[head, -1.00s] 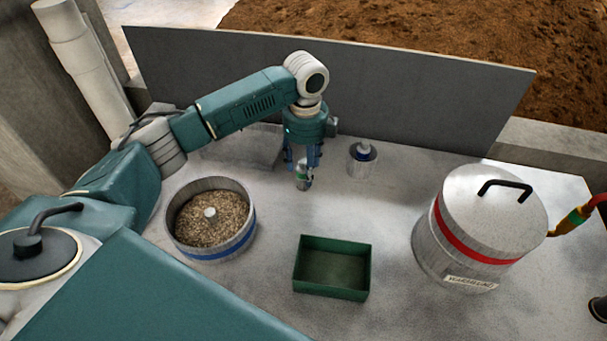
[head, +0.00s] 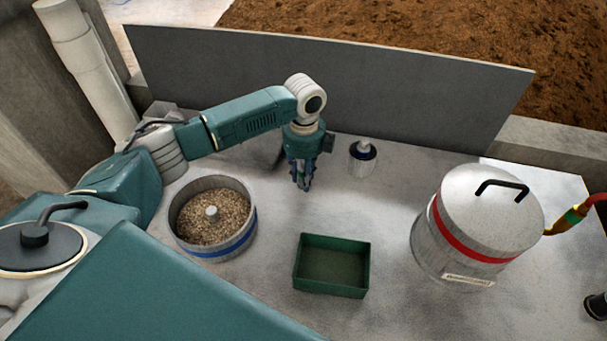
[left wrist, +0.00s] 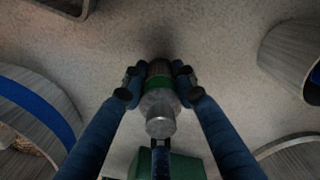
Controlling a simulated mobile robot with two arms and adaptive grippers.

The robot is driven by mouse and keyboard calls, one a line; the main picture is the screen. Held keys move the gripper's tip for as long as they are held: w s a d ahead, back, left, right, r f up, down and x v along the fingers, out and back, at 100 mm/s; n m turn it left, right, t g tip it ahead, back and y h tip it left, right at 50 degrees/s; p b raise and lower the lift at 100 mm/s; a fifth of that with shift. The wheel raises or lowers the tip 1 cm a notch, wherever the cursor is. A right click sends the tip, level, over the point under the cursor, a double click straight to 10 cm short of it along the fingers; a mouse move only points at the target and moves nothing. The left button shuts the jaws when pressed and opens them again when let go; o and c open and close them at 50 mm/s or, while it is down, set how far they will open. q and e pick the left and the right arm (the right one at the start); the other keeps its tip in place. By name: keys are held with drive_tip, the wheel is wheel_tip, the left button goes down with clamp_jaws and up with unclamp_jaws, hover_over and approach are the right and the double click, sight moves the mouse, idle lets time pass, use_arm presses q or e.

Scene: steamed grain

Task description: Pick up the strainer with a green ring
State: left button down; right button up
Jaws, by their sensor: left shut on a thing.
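The strainer with a green ring (left wrist: 158,100) is a small metal cylinder with a knob facing the camera in the left wrist view. My left gripper (left wrist: 155,82) is shut on it, with blue fingers on both sides. In the head view my left gripper (head: 303,174) points down over the table, and its fingers hide most of the strainer. I cannot tell whether the strainer touches the table. My right gripper is not in view.
A round blue-banded container of grain (head: 238,243) stands left, an open green box (head: 331,287) front centre, and a lidded pot with a red band (head: 470,250) right. A grey panel (head: 400,100) stands behind. The table is clear between box and pot.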

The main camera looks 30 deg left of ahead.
use_arm(q)
drive_tip(key=shift+r, duration=0.1)
wheel_tip(320, 180, up, 20)
drive_tip(key=b, duration=0.1)
drive_tip(key=shift+b, duration=0.4)
idle(1.0)
